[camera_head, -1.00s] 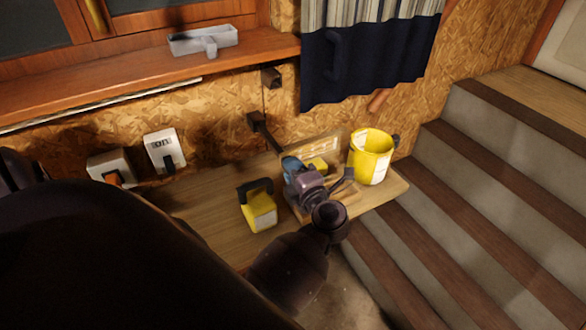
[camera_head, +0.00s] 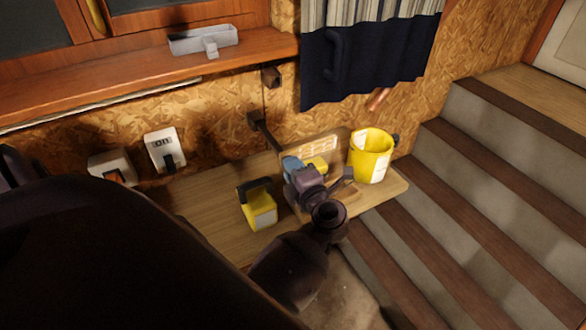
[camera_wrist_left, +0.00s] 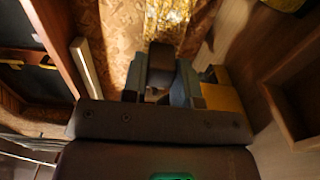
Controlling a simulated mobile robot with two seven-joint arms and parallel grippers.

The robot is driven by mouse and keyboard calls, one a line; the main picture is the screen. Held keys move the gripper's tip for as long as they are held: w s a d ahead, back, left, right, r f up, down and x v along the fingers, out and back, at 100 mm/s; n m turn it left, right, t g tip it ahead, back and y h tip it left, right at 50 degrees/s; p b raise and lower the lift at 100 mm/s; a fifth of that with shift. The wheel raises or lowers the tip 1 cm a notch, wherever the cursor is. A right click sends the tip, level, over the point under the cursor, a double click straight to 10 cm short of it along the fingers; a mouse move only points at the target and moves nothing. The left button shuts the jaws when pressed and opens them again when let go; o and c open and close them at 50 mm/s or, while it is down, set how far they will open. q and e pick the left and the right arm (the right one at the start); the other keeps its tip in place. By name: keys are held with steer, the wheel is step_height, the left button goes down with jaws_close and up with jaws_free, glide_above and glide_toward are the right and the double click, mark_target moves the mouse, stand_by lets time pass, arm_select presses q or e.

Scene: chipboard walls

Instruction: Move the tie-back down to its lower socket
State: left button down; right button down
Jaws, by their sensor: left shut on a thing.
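The tie-back (camera_head: 268,136) is a dark bar that slopes from the wall down to my left gripper. My left gripper (camera_head: 291,163) has blue-grey fingers and is shut on its near end. In the left wrist view the tie-back (camera_wrist_left: 161,65) is a dark block between the two fingers. A dark socket (camera_head: 271,77) sits higher on the chipboard wall, under the sill. At the lower one (camera_head: 254,121) the bar's far end meets the wall; I cannot tell how deep it sits. My right gripper is not in view.
A wooden bench (camera_head: 205,200) carries a yellow box with a dark handle (camera_head: 260,208) and a yellow bucket (camera_head: 369,157) close to my gripper. A dark blue curtain (camera_head: 375,60) hangs above. Stairs (camera_head: 480,170) rise on the right. Two pale switch boxes (camera_head: 163,149) are at left.

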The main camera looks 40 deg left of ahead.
arm_select(q)
steer(key=shift+w+a, duration=0.1)
steer(key=shift+a, duration=0.2)
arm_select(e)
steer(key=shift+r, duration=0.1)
arm_select(q)
steer(key=shift+w+a, duration=0.15)
steer(key=shift+a, duration=0.25)
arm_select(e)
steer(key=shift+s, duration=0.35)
arm_select(q)
steer(key=shift+w+a+p, duration=0.25)
steer(key=shift+a+p, duration=0.2)
steer(key=shift+a, duration=0.05)
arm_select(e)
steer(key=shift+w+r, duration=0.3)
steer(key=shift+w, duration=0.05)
arm_select(q)
steer(key=c, duration=0.8)
jaws_free()
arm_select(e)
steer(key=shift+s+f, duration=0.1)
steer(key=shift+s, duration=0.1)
